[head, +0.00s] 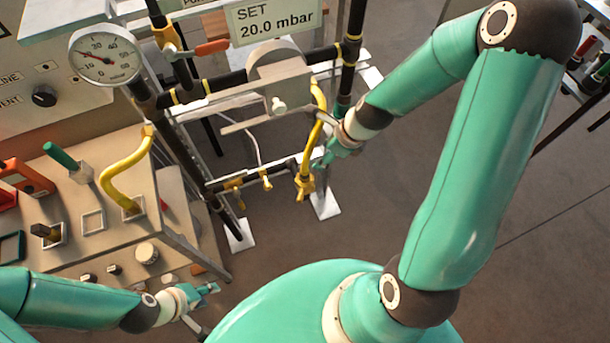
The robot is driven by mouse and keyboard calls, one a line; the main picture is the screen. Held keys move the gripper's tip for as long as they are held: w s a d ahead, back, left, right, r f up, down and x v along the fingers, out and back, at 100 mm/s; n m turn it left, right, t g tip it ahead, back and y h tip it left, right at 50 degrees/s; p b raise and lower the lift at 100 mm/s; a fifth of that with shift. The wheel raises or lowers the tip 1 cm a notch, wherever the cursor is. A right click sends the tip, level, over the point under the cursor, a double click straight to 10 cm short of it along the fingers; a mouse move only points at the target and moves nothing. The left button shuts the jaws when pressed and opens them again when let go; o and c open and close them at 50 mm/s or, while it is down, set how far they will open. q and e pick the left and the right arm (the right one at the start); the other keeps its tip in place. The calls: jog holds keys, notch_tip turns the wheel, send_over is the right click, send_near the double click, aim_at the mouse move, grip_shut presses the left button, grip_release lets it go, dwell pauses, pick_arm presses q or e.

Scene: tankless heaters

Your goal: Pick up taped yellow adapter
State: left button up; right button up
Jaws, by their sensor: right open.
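Two bent yellow tubes show, and I cannot tell which one is the taped adapter. One yellow tube (123,164) stands upright in a square holder on the bench at the left. The other yellow tube (317,128) stands at the pipe rig, with a yellow fitting (305,186) at its lower end. My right gripper (320,139) is open, its fingers close to the rig's yellow tube; contact is not clear. My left gripper (207,305) seems open and empty, low in front of the bench's front edge, away from both tubes.
The bench (68,210) holds a green-handled part (62,156), a black-topped part (45,231) and several knobs. A pressure gauge (105,54) and a "SET 20.0 mbar" sign (275,20) stand above dark pipes.

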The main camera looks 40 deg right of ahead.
aim_at(307, 171)
jog(key=b+x, duration=0.5)
jog(key=x, duration=0.4)
jog(key=shift+f, duration=0.3)
jog(key=b+x, duration=0.2)
jog(key=x, duration=0.1)
jog(key=b+x, duration=0.1)
jog(key=x, duration=0.1)
jog(key=shift+s+a+b, duration=0.15)
jog(key=shift+a+b, duration=0.1)
jog(key=shift+b, duration=0.05)
grip_shut()
